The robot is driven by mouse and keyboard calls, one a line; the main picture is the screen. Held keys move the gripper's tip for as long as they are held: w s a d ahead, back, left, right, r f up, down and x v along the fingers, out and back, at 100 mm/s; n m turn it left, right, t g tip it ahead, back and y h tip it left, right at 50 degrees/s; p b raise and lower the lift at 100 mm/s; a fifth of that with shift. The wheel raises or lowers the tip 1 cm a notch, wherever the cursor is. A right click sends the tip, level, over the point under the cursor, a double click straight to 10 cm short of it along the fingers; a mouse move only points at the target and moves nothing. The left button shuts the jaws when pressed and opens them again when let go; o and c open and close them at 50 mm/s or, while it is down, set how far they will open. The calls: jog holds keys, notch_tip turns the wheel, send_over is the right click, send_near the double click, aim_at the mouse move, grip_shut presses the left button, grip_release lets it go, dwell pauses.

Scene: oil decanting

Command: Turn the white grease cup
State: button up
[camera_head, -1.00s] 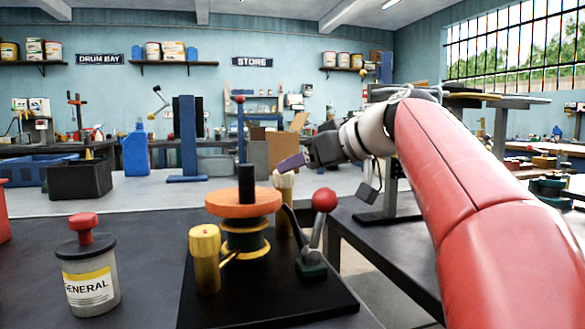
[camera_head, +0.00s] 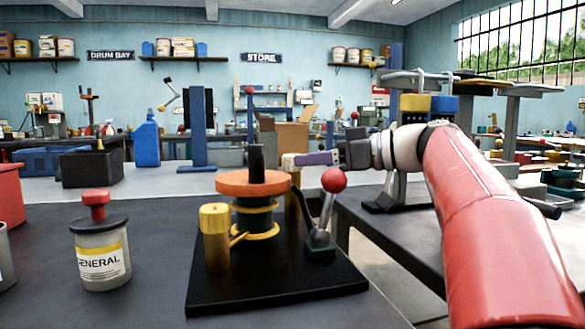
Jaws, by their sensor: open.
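The pump-like fixture with an orange disc (camera_head: 254,182) and a black upright post stands on a black base plate (camera_head: 275,288). Behind the disc's right side, a pale whitish top (camera_head: 288,165), which looks like the white grease cup, sits above a brass-coloured stem (camera_head: 293,205). The disc partly hides it. My gripper (camera_head: 300,160) reaches in from the right with its purple finger at the pale top. The jaws are open; I cannot tell whether they touch or straddle the cup. A yellow capped cylinder (camera_head: 215,238) stands at the front left of the fixture.
A lever with a red ball (camera_head: 333,180) rises at the fixture's right, just below my gripper. A grey can labelled GENERAL (camera_head: 103,255) with a red knob stands at left on the dark bench. A grey stand (camera_head: 400,185) is behind my arm.

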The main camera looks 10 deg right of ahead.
aim_at(292, 158)
jog(key=w+a, duration=0.1)
jog(key=w+a+n+y, duration=0.1)
jog(key=w, duration=0.1)
jog(key=w+a+y, duration=0.1)
jog(key=shift+w+a+f, duration=0.2)
jog(key=shift+a+f, duration=0.05)
jog(key=shift+a, duration=0.15)
dwell(0.4)
jog(key=c, duration=1)
jog(key=t+b, duration=0.1)
jog(key=b, duration=0.2)
jog(key=shift+a+f+m+h, duration=0.1)
jog(key=shift+f+m+h, duration=0.2)
jog(key=shift+f, duration=0.1)
jog(key=m+t+h+b, duration=0.1)
jog(key=t+b, duration=0.1)
jog(key=b, duration=0.1)
jog(key=shift+h, duration=0.4)
jog(key=shift+r+m+t+h+b, duration=0.15)
jog(key=shift+m+t+h+b, duration=0.5)
jog(key=shift+m, duration=0.25)
jog(key=shift+r+h, duration=0.2)
jog(key=shift+h, duration=0.15)
